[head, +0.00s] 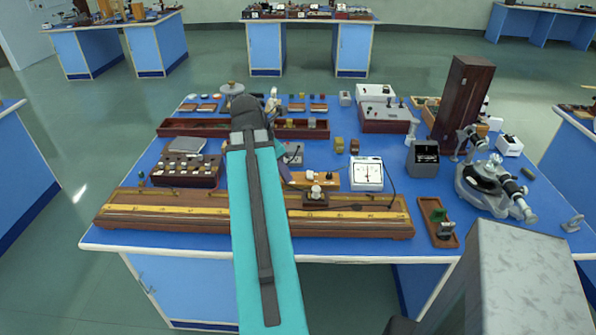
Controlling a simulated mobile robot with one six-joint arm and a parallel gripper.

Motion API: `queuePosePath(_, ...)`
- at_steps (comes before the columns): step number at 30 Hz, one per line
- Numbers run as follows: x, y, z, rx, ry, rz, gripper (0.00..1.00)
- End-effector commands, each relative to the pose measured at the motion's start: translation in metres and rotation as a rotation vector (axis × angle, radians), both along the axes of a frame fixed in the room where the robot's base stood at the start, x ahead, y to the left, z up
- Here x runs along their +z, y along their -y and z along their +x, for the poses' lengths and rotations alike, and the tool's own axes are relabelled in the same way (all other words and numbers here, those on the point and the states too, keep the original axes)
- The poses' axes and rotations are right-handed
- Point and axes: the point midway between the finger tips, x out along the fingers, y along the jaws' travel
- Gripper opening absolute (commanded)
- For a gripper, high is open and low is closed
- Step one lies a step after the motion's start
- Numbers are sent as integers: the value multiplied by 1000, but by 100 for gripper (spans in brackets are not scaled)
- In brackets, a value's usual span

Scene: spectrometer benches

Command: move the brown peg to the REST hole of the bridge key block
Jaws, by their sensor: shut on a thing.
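My teal arm reaches forward over the bench and hides much of its middle. My gripper's fingers do not show; they are behind the arm, so I cannot see what is between them. A small orange-brown wooden block (315,181) with pale fittings stands just right of my arm, behind the long wooden bridge (150,208) with its yellow scale; it looks like the bridge key block. A dark part of my wrist seems to show beside its left end. Its hole labels are too small to read. I cannot make out the brown peg.
A white-faced meter (367,173) stands right of the block, with a black cable running towards the dark jockey (316,198) on the bridge. A dark box with several knobs (186,170) is to the left. A spectrometer (490,187) and a tall dark wooden case (462,105) stand right.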

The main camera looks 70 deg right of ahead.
Motion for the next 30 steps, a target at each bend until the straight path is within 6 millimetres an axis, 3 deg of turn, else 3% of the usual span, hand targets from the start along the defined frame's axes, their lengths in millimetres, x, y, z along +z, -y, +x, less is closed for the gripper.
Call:
queuePosePath(3,-9,-15,33,59,-1,0,0)
queuePosePath(12,-26,-56,107,187,0,1,0)
queuePosePath(30,-60,-167,236,392,1,3,0)
